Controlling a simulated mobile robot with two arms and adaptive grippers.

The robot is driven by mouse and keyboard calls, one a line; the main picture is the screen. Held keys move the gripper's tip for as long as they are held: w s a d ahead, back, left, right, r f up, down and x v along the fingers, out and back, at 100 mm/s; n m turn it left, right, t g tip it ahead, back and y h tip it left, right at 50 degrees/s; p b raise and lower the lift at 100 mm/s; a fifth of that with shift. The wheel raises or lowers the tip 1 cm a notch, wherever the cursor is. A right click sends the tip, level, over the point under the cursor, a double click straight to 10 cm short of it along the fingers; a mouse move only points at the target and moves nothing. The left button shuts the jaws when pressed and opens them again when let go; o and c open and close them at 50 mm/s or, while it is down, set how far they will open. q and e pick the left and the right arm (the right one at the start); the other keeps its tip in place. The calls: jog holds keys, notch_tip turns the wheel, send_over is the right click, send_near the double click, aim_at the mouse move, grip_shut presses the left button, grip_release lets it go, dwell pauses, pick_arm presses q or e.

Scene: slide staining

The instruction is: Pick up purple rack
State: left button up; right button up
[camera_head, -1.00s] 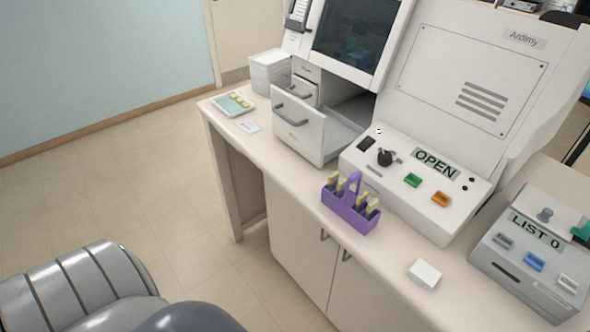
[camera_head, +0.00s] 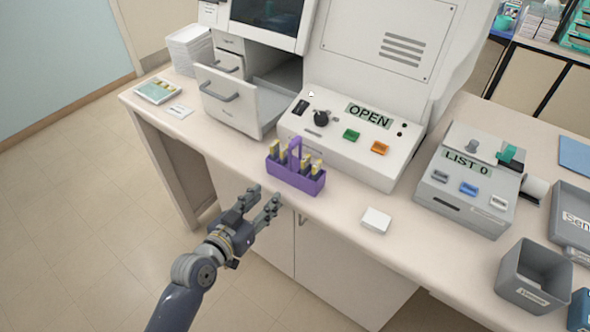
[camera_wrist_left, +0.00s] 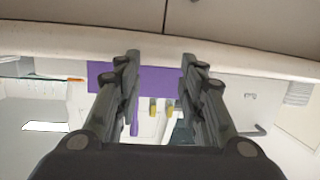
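The purple rack (camera_head: 297,178) stands upright on the counter near its front edge in the head view, with a raised handle and several yellow-topped slides in it. My left gripper (camera_head: 264,198) is open and empty, in front of the counter edge, a little to the lower left of the rack and apart from it. In the left wrist view the rack (camera_wrist_left: 104,78) shows beyond and partly between the open fingers (camera_wrist_left: 160,58), which hide part of it. My right gripper is in neither view.
Behind the rack is a machine panel marked OPEN (camera_head: 340,150), with an open drawer (camera_head: 228,98) to its left. A small white box (camera_head: 376,220) lies on the counter (camera_head: 335,207) to the right. A LIST 0 device (camera_head: 465,190) and a grey bin (camera_head: 533,278) stand farther right.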

aim_at(290, 145)
pick_arm(q)
notch_tip(290, 145, up, 13)
jog(key=s+d+m+t+h, duration=0.1)
jog(key=d+m+h, duration=0.1)
jog(key=d+h, duration=0.1)
jog(key=p+x, duration=0.1)
jog(key=x, duration=0.4)
jog(key=shift+w+a+f, duration=0.1)
jog(key=p+x, duration=0.1)
jog(key=x, duration=0.1)
jog(key=p+x, duration=0.1)
jog(key=x, duration=0.1)
jog(key=shift+w+a, duration=0.3)
jog(key=shift+w+d+f, duration=0.1)
jog(key=shift+w+d, duration=0.15)
jog(key=shift+w, duration=0.1)
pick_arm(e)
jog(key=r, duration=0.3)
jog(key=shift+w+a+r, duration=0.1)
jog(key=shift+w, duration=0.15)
pick_arm(q)
jog(key=shift+c, duration=0.3)
grip_shut()
